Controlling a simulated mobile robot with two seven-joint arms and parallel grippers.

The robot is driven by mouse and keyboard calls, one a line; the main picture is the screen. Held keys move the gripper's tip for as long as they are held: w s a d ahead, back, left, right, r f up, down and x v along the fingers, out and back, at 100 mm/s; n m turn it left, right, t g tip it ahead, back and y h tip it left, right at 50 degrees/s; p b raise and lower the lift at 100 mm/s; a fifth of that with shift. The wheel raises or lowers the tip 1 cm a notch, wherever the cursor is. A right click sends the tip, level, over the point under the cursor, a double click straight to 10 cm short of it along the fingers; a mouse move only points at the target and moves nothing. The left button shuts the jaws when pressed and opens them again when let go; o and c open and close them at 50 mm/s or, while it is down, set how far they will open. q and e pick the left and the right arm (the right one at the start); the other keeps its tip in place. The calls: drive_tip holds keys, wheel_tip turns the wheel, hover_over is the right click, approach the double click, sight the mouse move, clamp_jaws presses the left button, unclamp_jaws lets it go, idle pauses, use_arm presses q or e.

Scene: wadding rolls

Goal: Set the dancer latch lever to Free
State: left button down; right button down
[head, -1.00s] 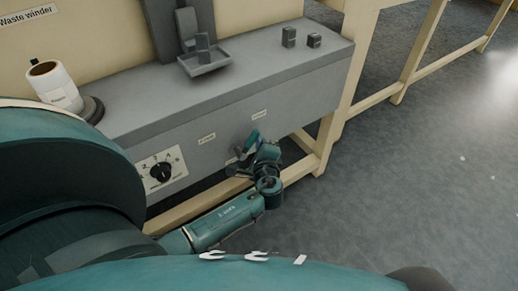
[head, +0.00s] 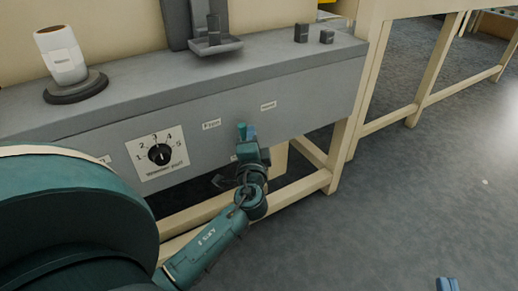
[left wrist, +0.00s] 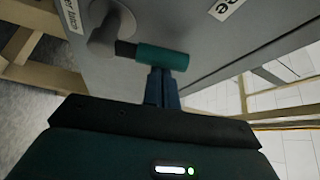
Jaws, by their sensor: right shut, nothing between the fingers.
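The dancer latch lever has a teal-green handle (head: 241,131) at the front of the grey cabinet, between two small labels. In the left wrist view the handle (left wrist: 163,57) extends sideways from a grey round hub (left wrist: 112,33). My left gripper (head: 249,134) is at the handle. Its fingers (left wrist: 162,84) look close together and meet the handle's lower edge; whether they enclose it is unclear. It hides the lever's base in the head view. The left label (head: 211,125) and right label (head: 268,105) are too blurred to read surely. My right gripper (head: 447,284) shows only shut blue tips at bottom right.
A numbered dial (head: 159,154) is on the cabinet front (head: 325,105) left of the lever. A white roll (head: 62,55) on a dark base, a small grey tray (head: 215,46) and two dark blocks (head: 301,33) are on top. Open floor (head: 400,200) lies to the right.

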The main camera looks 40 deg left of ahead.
use_arm(q)
drive_tip(key=shift+s+a+f+b, duration=0.2)
drive_tip(key=shift+s+a+b, duration=0.15)
drive_tip(key=shift+s, duration=0.3)
drive_tip(key=shift+s+a+f+b, duration=0.2)
drive_tip(key=shift+s+b, duration=0.15)
drive_tip(key=shift+s, duration=0.3)
use_arm(e)
drive_tip(key=shift+a+f, duration=0.1)
drive_tip(key=shift+a, duration=0.1)
use_arm(q)
drive_tip(key=shift+s+f, duration=0.1)
use_arm(e)
drive_tip(key=shift+r+y, duration=0.2)
drive_tip(key=shift+y, duration=0.1)
use_arm(q)
drive_tip(key=shift+a, duration=0.1)
